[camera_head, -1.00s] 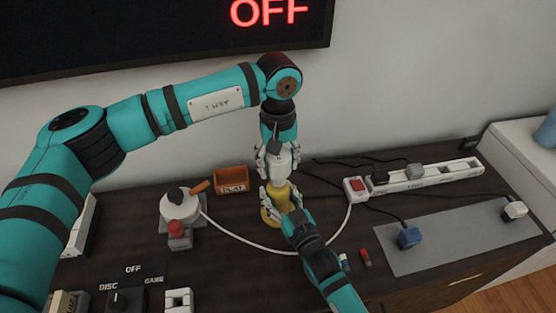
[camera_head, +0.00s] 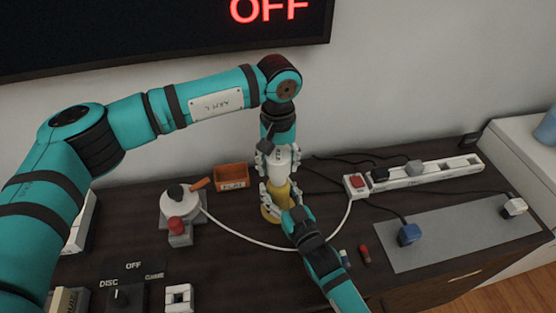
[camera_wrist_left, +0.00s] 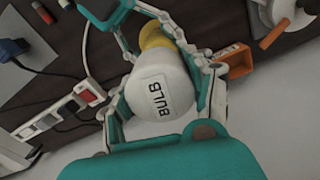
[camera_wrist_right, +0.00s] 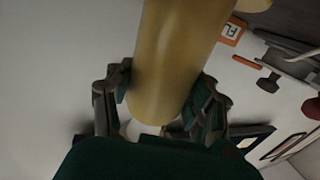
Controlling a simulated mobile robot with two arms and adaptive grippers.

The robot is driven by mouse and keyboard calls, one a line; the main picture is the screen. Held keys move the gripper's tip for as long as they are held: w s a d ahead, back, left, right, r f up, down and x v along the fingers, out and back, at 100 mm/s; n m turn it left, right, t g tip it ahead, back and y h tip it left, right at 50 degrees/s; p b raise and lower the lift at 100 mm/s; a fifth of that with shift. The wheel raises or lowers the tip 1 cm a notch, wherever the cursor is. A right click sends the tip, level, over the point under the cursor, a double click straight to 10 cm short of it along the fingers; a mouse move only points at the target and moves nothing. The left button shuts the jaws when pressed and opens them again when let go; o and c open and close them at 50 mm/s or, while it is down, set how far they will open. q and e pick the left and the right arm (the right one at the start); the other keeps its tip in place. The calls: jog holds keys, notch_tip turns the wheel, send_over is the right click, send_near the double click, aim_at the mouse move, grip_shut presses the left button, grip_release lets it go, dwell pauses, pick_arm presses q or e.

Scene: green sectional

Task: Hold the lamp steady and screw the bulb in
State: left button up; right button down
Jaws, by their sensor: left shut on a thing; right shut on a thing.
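The yellow lamp (camera_head: 275,208) stands on the dark cabinet top in the head view. My right gripper (camera_head: 283,202) is shut around its upright body, which fills the middle of the right wrist view (camera_wrist_right: 165,70). The white bulb (camera_wrist_left: 160,90), marked "BULB", is in my left gripper (camera_wrist_left: 160,72), whose fingers close on its sides from above. The bulb sits directly above the lamp, in line with it. The joint between bulb and lamp is largely hidden by the fingers, so I cannot tell how deep the bulb sits.
A white power strip (camera_head: 430,174) with a red switch lies to the right, beside a grey mat (camera_head: 455,236). A white cord (camera_head: 250,244) curves in front of the lamp. An orange box (camera_head: 231,176) and a round white device (camera_head: 180,203) stand left.

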aim_at(278, 155)
pick_arm(q)
jog(key=m, duration=0.4)
jog(key=shift+m, duration=0.3)
jog(key=m, duration=0.6)
jog(key=o, duration=1.1)
jog(key=shift+o, duration=0.2)
jog(key=shift+r, duration=2.25)
jog(key=shift+o, duration=0.5)
